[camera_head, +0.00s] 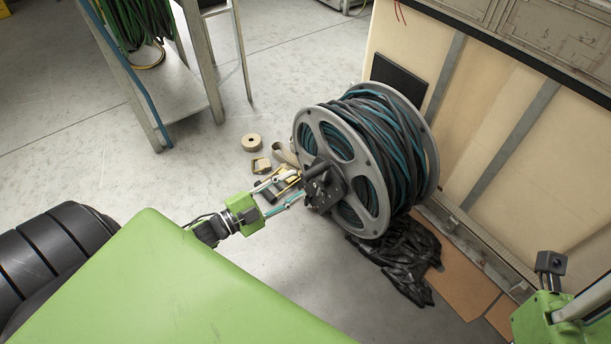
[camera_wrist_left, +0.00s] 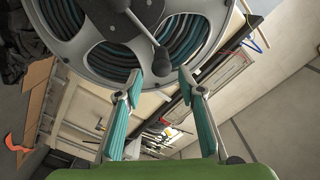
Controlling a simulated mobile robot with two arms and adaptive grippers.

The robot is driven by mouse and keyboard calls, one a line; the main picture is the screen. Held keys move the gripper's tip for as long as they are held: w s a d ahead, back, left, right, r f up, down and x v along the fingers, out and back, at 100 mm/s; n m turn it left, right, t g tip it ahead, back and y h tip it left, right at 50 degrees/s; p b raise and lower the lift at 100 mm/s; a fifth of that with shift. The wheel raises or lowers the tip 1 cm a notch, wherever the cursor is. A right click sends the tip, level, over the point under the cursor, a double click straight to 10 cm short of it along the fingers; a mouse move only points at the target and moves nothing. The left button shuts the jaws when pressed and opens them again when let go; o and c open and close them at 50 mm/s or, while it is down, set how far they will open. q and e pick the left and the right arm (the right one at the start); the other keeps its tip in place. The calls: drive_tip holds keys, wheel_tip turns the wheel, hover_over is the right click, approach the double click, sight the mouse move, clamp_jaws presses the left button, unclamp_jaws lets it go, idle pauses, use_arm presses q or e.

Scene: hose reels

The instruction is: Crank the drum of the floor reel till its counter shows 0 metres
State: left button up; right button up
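The floor reel (camera_head: 372,213) stands upright, a grey spoked drum wound with dark and teal hose; it also fills the top of the left wrist view (camera_wrist_left: 82,52). A dark hub box with the crank (camera_head: 325,186) sits on its near face. The crank arm with its black knob (camera_wrist_left: 161,63) shows in the left wrist view. No counter reading is legible. My left gripper (camera_wrist_left: 161,76) is open, its teal-padded fingers apart on either side of the knob, with visible gaps. My right arm's green end (camera_head: 550,318) is at the lower right; its fingers are not clear.
A tape roll (camera_head: 251,142) and small items lie on the floor left of the reel. Black sheeting (camera_head: 402,262) and brown board lie beneath it. A cream panelled wall (camera_head: 545,150) stands close right. A metal rack (camera_head: 180,92) stands upper left. Open floor lies between.

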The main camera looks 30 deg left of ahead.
use_arm(q)
drive_tip(key=shift+v, duration=2.4)
drive_tip(key=shift+d, duration=0.1)
